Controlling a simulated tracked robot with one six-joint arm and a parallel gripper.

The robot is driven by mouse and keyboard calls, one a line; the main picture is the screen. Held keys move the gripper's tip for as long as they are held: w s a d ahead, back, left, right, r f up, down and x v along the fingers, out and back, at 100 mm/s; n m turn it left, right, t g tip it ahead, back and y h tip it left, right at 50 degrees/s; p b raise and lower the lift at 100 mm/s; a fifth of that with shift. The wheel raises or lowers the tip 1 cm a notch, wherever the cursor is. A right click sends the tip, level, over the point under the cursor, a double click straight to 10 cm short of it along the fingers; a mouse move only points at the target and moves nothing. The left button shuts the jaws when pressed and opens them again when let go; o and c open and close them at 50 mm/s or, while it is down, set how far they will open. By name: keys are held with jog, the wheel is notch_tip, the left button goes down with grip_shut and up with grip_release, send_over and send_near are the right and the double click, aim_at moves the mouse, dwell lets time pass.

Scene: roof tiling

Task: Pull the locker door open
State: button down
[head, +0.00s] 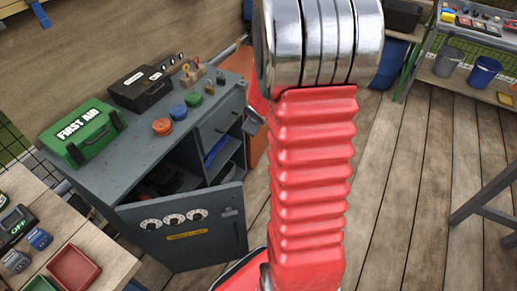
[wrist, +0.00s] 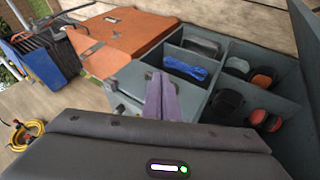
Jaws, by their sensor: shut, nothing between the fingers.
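The grey locker (head: 150,115) stands left of centre in the head view. Its door (head: 190,235), with several white dials and a yellow label, stands swung open at the front. Dark shelves show behind it. My red arm hides part of the head view.
A green first aid box (head: 82,133), a black case (head: 140,88) and coloured discs (head: 162,126) sit on the locker top. An orange cabinet (wrist: 120,40) stands beside the locker. A workbench (head: 80,235) is at lower left. Wooden floor (head: 400,190) is clear at right.

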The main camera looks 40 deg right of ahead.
jog(key=s+a+r+m, duration=0.2)
jog(key=a+r, duration=0.6)
jog(key=r, duration=0.2)
jog(key=s+a+r+m+y, duration=0.1)
jog(key=s+a+r, duration=0.3)
jog(key=s+a, duration=0.5)
jog(key=s+a+r+m+g+y, duration=0.1)
jog(key=s+a+r+y, duration=0.1)
jog(key=s+a+r, duration=0.3)
jog(key=s+a, duration=0.4)
jog(key=a, duration=0.4)
jog(key=shift+s+a+r+y, duration=0.15)
jog(key=shift+s+a+y, duration=0.05)
jog(key=shift+s+y, duration=0.2)
